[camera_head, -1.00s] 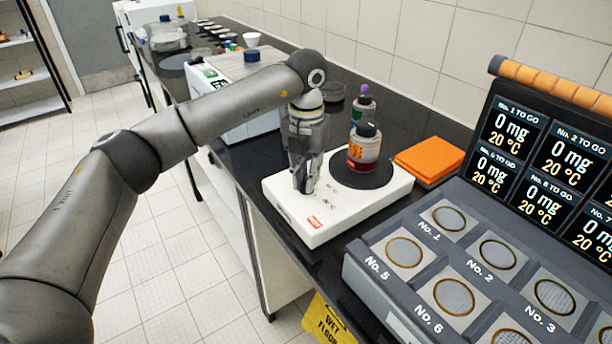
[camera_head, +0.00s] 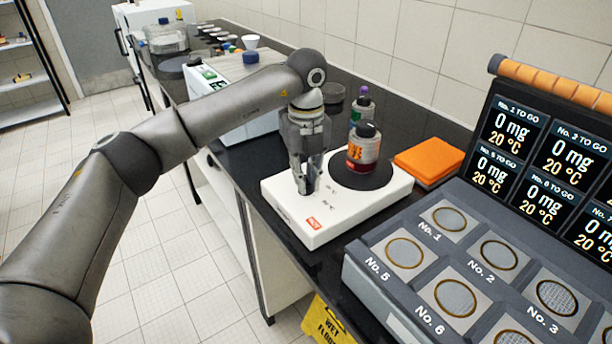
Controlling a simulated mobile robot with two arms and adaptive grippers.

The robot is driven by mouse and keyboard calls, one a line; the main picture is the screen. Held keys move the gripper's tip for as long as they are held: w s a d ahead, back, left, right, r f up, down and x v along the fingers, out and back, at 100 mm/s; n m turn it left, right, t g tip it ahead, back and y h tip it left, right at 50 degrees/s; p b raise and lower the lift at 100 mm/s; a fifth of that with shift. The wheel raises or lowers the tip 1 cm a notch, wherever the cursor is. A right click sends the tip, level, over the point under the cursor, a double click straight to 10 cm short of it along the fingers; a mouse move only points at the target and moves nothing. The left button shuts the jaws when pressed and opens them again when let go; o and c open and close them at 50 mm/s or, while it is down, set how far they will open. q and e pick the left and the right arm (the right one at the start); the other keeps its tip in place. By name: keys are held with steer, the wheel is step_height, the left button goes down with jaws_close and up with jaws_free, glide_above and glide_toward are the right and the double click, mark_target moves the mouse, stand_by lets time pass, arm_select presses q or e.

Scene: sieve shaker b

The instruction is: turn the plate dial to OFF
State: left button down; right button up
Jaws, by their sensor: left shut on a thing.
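The white hot plate (camera_head: 345,211) stands on the black bench, with a dark round heating disc (camera_head: 377,178) on top. A bottle with red liquid (camera_head: 363,150) and a black cap stands upright on the disc. My left gripper (camera_head: 305,187) points down at the left part of the plate's top. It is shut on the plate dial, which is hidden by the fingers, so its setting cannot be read. Small temperature marks show on the plate beside the fingers. My right gripper is not in view.
An orange pad (camera_head: 428,160) lies right of the plate. A grey sieve station (camera_head: 470,262) with displays fills the right front. A purple-capped bottle (camera_head: 362,103) stands behind the plate. A white device (camera_head: 240,95) is at the left. A yellow sign (camera_head: 326,322) is below the bench edge.

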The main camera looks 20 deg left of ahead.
arm_select(q)
steer(key=shift+r, duration=0.1)
stand_by(0.4)
steer(key=c, duration=1.5)
jaws_free()
steer(key=shift+o, duration=0.2)
step_height(320, 180, up, 12)
